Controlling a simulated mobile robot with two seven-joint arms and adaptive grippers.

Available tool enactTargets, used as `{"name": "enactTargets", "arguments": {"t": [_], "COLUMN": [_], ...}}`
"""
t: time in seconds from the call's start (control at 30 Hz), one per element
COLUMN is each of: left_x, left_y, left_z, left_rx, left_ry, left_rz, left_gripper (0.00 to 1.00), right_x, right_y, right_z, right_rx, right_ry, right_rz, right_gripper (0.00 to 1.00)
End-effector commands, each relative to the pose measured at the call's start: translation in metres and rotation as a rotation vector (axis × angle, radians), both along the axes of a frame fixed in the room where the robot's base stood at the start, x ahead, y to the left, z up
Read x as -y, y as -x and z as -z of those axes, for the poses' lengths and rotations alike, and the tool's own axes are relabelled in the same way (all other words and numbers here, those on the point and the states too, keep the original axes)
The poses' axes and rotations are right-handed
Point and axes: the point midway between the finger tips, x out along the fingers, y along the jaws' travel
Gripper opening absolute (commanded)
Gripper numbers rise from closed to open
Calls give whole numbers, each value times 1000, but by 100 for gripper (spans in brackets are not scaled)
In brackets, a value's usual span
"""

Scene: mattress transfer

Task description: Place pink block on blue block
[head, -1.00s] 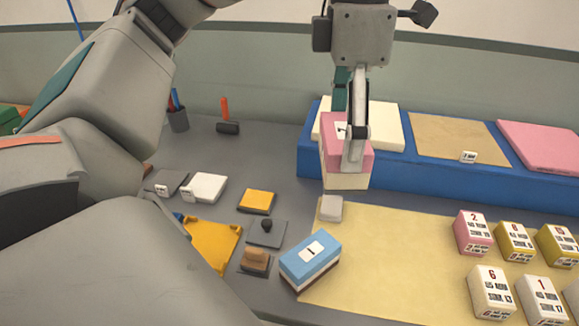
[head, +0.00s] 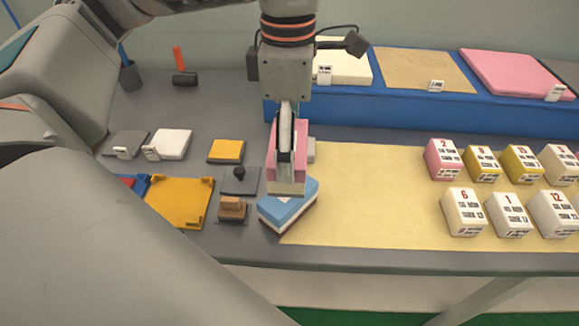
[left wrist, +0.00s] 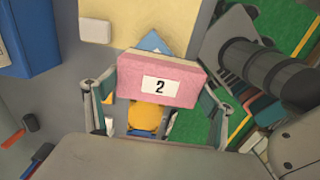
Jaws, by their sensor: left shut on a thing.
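A pink block (head: 302,152) with a cream lower layer is held in my left gripper (head: 285,165), which is shut on it. In the left wrist view the pink block (left wrist: 160,82) shows a label with a 2 between the two fingers. The blue block (head: 290,204), with white and dark lower layers, lies turned at an angle at the left edge of the yellow mat. The pink block hangs over or just behind its upper left part in the head view; I cannot tell whether they touch. My right gripper is not in view.
A wooden-handled stamp (head: 232,208), a dark knobbed piece (head: 239,180) and a yellow tray (head: 180,203) lie left of the blue block. Several numbered small blocks (head: 465,215) stand on the yellow mat (head: 370,200). A blue shelf (head: 400,112) with slabs runs behind.

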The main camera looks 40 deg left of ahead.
Motion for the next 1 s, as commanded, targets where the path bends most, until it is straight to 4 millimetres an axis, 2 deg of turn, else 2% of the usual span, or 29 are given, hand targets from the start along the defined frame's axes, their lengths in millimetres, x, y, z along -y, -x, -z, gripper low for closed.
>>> {"name": "enactTargets", "arguments": {"t": [0.1, 0.33, 0.53, 0.97, 1.0], "left_x": [0, 0, 0, 0, 0], "left_y": [0, 0, 0, 0, 0], "left_z": [15, 29, 58, 65, 65], "left_rx": [0, 0, -2, 1, 1], "left_ry": [0, 0, 0, -1, 0], "left_rz": [1, 0, 0, 0, 0], "left_gripper": [66, 66, 66, 66, 88], "right_x": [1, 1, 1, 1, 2], "right_y": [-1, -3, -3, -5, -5], "right_z": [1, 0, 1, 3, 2], "right_rx": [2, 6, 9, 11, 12], "right_ry": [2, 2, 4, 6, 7], "right_rz": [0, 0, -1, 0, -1], "right_gripper": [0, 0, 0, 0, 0]}}
